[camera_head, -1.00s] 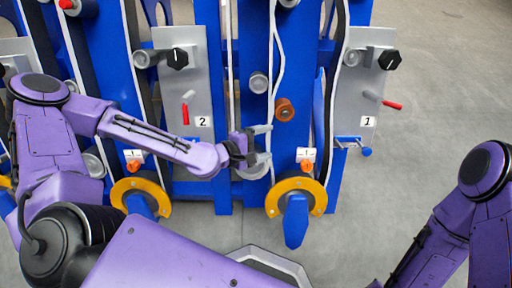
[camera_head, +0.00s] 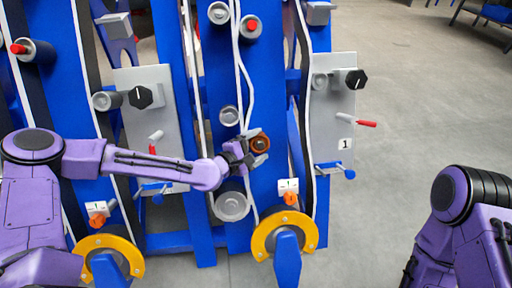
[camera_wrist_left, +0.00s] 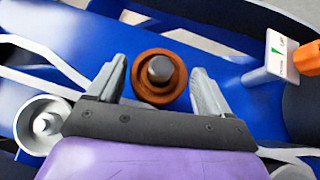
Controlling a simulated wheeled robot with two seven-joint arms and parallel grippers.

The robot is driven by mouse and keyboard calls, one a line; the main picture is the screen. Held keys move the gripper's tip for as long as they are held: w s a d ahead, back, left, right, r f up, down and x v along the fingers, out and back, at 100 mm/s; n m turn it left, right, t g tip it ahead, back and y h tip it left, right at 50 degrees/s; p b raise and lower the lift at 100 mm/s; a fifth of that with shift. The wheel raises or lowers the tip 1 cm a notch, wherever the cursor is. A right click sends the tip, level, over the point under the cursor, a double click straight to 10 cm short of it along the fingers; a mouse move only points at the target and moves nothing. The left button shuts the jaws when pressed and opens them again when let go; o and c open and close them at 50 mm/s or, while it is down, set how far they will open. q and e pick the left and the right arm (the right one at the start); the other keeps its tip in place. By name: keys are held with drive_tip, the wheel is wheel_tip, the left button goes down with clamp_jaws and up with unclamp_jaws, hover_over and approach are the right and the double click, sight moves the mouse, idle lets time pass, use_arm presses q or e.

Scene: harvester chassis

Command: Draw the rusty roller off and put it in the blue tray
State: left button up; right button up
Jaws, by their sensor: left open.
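The rusty roller (camera_head: 260,144) is an orange-brown disc with a dark centre pin, mounted on a blue upright of the chassis. In the left wrist view the roller (camera_wrist_left: 158,76) sits between the two grey fingers of my left gripper (camera_wrist_left: 158,92), with a gap on either side. My left gripper (camera_head: 250,147) is open around the roller in the head view and partly hides it. My right arm shows at the lower right of the head view, but its gripper is out of frame. I see no blue tray in these views.
Grey rollers (camera_head: 231,206) and white belts surround the rusty one. A white tag (camera_head: 288,185) with an orange knob (camera_head: 290,198) stands below right. A grey panel marked 1 (camera_head: 333,110) carries a black knob and a red-handled lever. Open floor (camera_head: 420,90) lies to the right.

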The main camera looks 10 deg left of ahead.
use_arm(q)
drive_tip(key=shift+r, duration=0.1)
drive_tip(key=c, duration=1.3)
drive_tip(key=shift+s+d+r+p, duration=0.65)
drive_tip(key=shift+s+r+p, duration=0.3)
drive_tip(key=shift+s, duration=0.65)
drive_tip(key=shift+s+d+r+p, duration=0.7)
drive_tip(key=shift+s+r+p, duration=0.25)
drive_tip(key=shift+s, duration=0.65)
drive_tip(key=shift+s+d+r+p, duration=0.75)
drive_tip(key=shift+s+r, duration=0.3)
drive_tip(key=shift+s, duration=0.55)
drive_tip(key=shift+a, duration=0.1)
